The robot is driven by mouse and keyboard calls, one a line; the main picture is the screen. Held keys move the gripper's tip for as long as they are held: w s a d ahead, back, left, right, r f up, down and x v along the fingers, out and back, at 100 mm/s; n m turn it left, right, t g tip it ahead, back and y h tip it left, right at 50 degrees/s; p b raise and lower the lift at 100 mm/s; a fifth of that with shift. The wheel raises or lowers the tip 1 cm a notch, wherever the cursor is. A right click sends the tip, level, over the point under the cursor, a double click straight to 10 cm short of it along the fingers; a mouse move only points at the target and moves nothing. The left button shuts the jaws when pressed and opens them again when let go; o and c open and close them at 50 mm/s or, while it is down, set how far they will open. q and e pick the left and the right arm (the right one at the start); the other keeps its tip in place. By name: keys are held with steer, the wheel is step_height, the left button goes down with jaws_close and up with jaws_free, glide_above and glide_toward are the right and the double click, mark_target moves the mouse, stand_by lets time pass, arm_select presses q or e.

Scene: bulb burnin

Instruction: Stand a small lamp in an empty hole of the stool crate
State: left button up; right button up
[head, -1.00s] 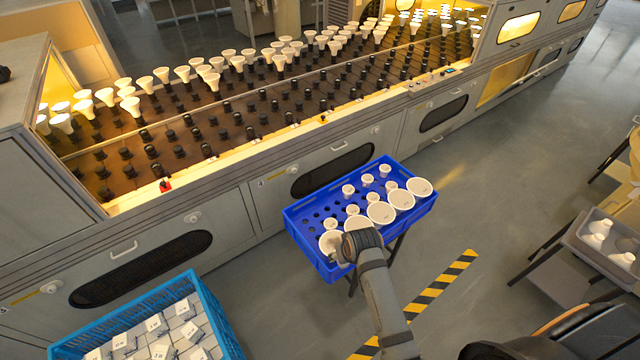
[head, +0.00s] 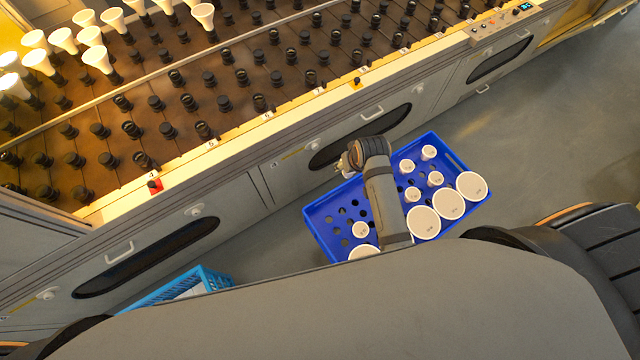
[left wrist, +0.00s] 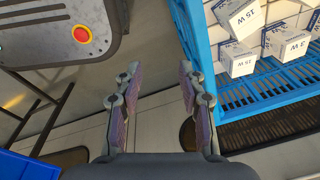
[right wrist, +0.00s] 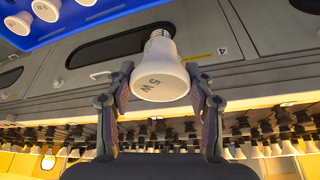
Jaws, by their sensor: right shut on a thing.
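The blue stool crate (head: 317,222) stands against the long machine in the head view. It holds several small lamps (head: 435,179) and a front row of large lamps (head: 448,204); several empty holes show in its left part. My right gripper (head: 350,163) is over the crate's far edge, its fingers mostly hidden in the head view. In the right wrist view it is shut on a small white lamp marked 5 W (right wrist: 162,72), screw base pointing away from the palm. My left gripper (left wrist: 159,82) is open and empty, seen only in its wrist view.
The burn-in machine (head: 240,110) with rows of black sockets and lit lamps runs behind the crate. A light-blue crate (head: 205,278) stands at lower left; its small boxes (left wrist: 238,58) show in the left wrist view. Grey floor is clear right of the stool crate.

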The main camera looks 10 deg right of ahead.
arm_select(q)
step_height(320, 180, down, 16)
steer(key=s+b, duration=0.2)
steer(key=b, duration=1.4)
steer(key=shift+d+f, duration=0.15)
arm_select(e)
steer(key=s+a+f+n+g+y, duration=0.1)
steer(key=s+a+f+n+g, duration=0.1)
steer(key=f+n, duration=0.5)
steer(key=s+a+f+n+g+y, duration=0.1)
steer(key=s+a+f+n, duration=0.1)
steer(key=f+n, duration=0.5)
steer(key=s+a+f+n+g+y, duration=0.2)
steer(key=f+n, duration=0.5)
steer(key=shift+a+f+g, duration=0.15)
steer(key=shift+a+g, duration=0.15)
